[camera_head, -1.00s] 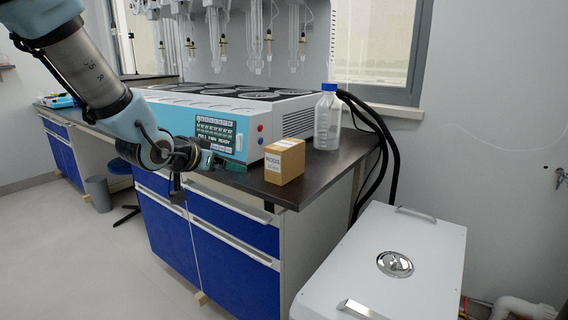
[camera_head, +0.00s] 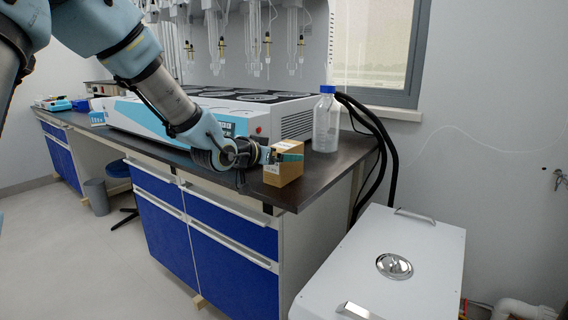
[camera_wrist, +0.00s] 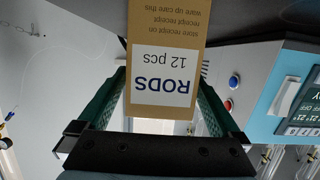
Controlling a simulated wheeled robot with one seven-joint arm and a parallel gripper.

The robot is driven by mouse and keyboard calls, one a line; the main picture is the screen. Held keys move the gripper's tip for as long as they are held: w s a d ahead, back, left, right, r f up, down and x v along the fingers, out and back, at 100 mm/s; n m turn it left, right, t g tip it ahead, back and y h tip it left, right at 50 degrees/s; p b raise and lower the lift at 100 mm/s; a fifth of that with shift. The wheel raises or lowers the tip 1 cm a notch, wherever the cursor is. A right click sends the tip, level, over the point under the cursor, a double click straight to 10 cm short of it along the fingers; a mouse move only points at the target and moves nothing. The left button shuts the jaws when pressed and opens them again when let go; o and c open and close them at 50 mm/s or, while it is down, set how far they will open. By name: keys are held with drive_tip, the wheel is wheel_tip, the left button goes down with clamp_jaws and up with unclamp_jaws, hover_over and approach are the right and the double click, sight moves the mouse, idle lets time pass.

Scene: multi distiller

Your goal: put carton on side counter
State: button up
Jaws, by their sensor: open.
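The carton (camera_head: 284,177) is a small brown box with a white label. It stands upright near the front right corner of the dark counter (camera_head: 330,172). In the wrist view the carton (camera_wrist: 168,30) shows its "RODS 12 pcs" label upside down. My gripper (camera_head: 290,157) is at the carton in the head view, and a green finger overlaps its upper part. In the wrist view the open green fingers of my gripper (camera_wrist: 163,80) lie on either side of the carton. Whether they touch it cannot be told.
A clear bottle with a blue cap (camera_head: 326,125) stands just behind the carton. The blue and white distiller (camera_head: 150,118) fills the counter to the left. A white box with a round metal lid (camera_head: 380,290) stands lower at the right. Black hoses (camera_head: 385,150) hang between them.

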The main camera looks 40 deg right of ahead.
drive_tip(key=shift+w+d+f, duration=0.2)
drive_tip(key=shift+d, duration=0.45)
drive_tip(key=shift+c, duration=0.4)
clamp_jaws()
